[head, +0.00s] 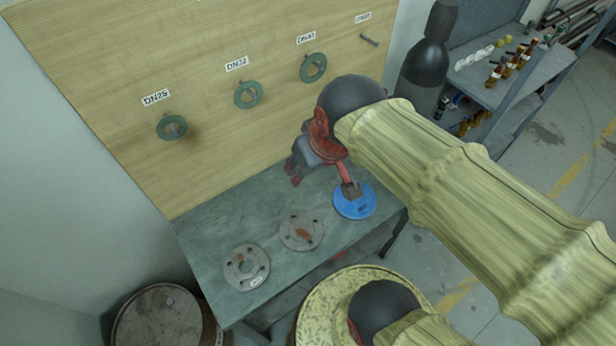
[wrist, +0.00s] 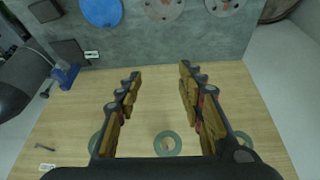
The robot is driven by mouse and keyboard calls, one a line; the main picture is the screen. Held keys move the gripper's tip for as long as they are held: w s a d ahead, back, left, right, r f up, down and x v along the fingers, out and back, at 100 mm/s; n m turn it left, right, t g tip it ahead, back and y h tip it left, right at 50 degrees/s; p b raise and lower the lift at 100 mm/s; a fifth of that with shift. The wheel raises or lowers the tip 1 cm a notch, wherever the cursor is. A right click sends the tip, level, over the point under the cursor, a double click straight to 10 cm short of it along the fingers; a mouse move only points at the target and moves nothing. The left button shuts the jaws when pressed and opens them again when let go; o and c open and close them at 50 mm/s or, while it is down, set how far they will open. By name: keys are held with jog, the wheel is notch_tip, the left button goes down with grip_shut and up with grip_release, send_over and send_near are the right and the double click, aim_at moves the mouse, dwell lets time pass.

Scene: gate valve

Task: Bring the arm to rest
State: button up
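My gripper (head: 322,183) hangs over the back part of the grey bench (head: 215,235), in front of the wooden board. In the wrist view my gripper (wrist: 160,72) is open, with its two rows of finger pads wide apart and nothing between them. Part of my gripper overlaps a blue disc (head: 354,203) in the head view; the wrist view shows the blue disc (wrist: 100,10) apart from the fingers. My arm reaches in from the right of the head view, bent, in a yellowish sleeve.
Green rings hang on the wooden board (head: 215,130), and the DN50 peg (head: 369,40) is bare. Two grey flanges (head: 301,230) (head: 246,267) lie on the bench. A dark cylinder (head: 424,70) and shelving (head: 520,85) stand right. A barrel (head: 158,318) stands lower left.

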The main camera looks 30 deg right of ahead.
jog(key=s+a, duration=0.1)
jog(key=s+a+r, duration=0.1)
jog(key=s, duration=0.1)
jog(key=shift+t, duration=0.4)
jog(key=shift+f, duration=0.15)
notch_tip(320, 180, down, 8)
jog(key=b, duration=0.8)
jog(key=shift+c, duration=0.6)
jog(key=shift+c, duration=0.4)
